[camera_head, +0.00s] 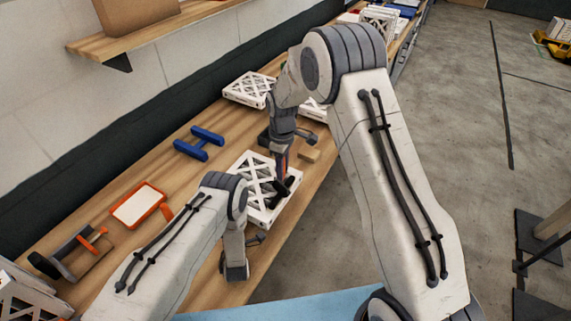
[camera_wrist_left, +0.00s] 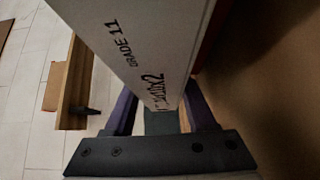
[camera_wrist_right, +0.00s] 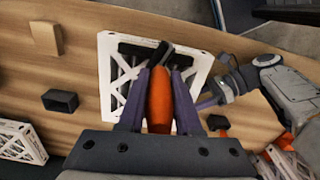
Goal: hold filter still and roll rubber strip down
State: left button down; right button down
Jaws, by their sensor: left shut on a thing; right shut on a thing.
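The white filter (camera_head: 247,168) with a lattice face lies on the wooden bench. It also shows in the right wrist view (camera_wrist_right: 112,80). My right gripper (camera_head: 284,158) is over the filter, shut on the orange handle of a roller (camera_wrist_right: 160,98). The roller's dark head is at the filter's face. Dark bars lie across the filter there; I cannot tell strip from roller head. My left gripper (camera_wrist_left: 160,120) is shut on the filter's printed white edge (camera_wrist_left: 140,50). In the head view its fingers are mostly hidden behind my left arm.
On the bench are a blue double-bar piece (camera_head: 198,143), an orange-framed white pad (camera_head: 138,204), an orange and black tool (camera_head: 72,252), a wooden block (camera_head: 309,155) and another white filter (camera_head: 248,90). A dark open box (camera_wrist_right: 60,100) sits nearby. A shelf (camera_head: 150,38) overhangs the back.

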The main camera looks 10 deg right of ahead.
jog(key=shift+s+a, duration=1.3)
jog(key=shift+s, duration=0.35)
jog(key=shift+w+d, duration=0.75)
jog(key=shift+w, duration=0.2)
jog(key=shift+w+d, duration=0.7)
jog(key=shift+w, duration=0.25)
jog(key=shift+w+r, duration=0.1)
jog(key=shift+r, duration=3.95)
pick_arm(q)
jog(key=shift+c, duration=0.7)
grip_release()
